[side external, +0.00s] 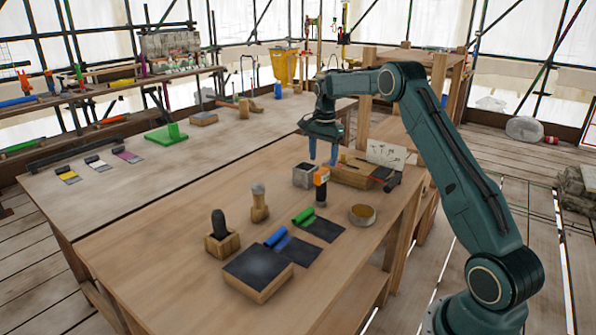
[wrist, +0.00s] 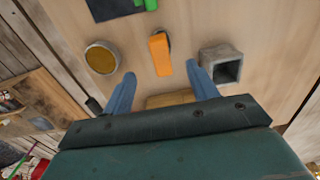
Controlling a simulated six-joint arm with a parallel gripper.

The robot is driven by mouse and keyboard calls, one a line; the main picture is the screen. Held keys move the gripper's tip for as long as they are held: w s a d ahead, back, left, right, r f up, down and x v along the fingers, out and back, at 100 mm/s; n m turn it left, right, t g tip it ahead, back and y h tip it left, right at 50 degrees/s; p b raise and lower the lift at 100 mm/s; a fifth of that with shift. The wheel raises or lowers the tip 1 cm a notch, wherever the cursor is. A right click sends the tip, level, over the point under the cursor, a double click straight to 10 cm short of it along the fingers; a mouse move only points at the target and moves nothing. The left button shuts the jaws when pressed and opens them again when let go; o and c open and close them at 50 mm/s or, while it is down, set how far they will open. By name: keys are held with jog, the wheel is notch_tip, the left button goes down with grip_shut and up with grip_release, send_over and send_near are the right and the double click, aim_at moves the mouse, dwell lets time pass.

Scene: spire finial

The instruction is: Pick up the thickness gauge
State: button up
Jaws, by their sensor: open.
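An orange and black upright device, which looks like the thickness gauge (side external: 321,186), stands on the wooden table below my gripper (side external: 323,160). In the wrist view the gauge (wrist: 160,54) shows its orange face, with a dark part at its upper end. My gripper (wrist: 161,75) is open and empty. Its two blue fingers point down, one on either side of the gauge's line in the wrist view. In the side view the fingertips are above and slightly behind the gauge, and no contact shows.
A grey hollow block (side external: 305,176) stands close left of the gauge. A round amber-topped tin (side external: 362,214) is to its right, and a wooden box (side external: 350,176) behind. Green (side external: 304,215) and blue (side external: 276,236) rolls lie in front.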

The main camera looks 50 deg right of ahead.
aim_at(323, 171)
jog(key=shift+f, duration=2.75)
jog(key=shift+w+f, duration=0.1)
jog(key=shift+f, duration=2.55)
jog(key=shift+r, duration=0.1)
jog(key=c, duration=1.2)
